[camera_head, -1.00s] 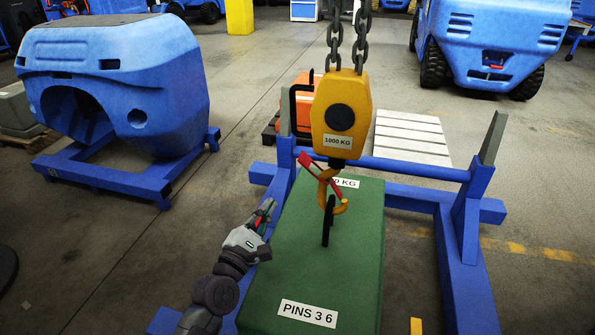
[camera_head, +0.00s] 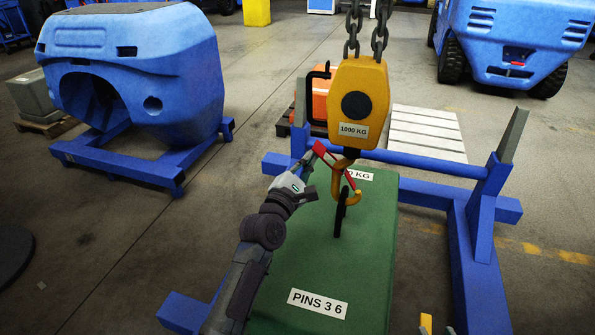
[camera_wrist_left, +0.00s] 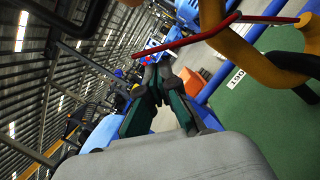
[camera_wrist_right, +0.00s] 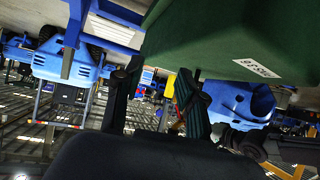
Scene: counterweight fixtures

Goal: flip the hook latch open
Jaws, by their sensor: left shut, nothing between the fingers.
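The red hook latch (camera_head: 324,153) slants across the mouth of the orange hook (camera_head: 354,195), which hangs under the yellow 1000 KG block (camera_head: 358,100). The hook passes by the black lifting eye (camera_head: 340,218) on the green counterweight (camera_head: 330,260). My left gripper (camera_head: 307,166) is shut and empty, just left of the latch's upper end. In the left wrist view, the latch (camera_wrist_left: 190,39) runs from the hook (camera_wrist_left: 255,60) to just above my fingertips (camera_wrist_left: 155,68); I cannot tell whether they touch. My right gripper (camera_wrist_right: 153,85) is open and empty below the counterweight (camera_wrist_right: 225,40) in its wrist view.
A blue frame (camera_head: 480,220) surrounds the counterweight, with a crossbar behind the hook. Chains (camera_head: 366,35) hold the block. An orange object (camera_head: 318,100) stands behind it, and a white slatted pallet (camera_head: 427,133) lies behind right. Open floor lies left, before the large blue shell (camera_head: 140,70).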

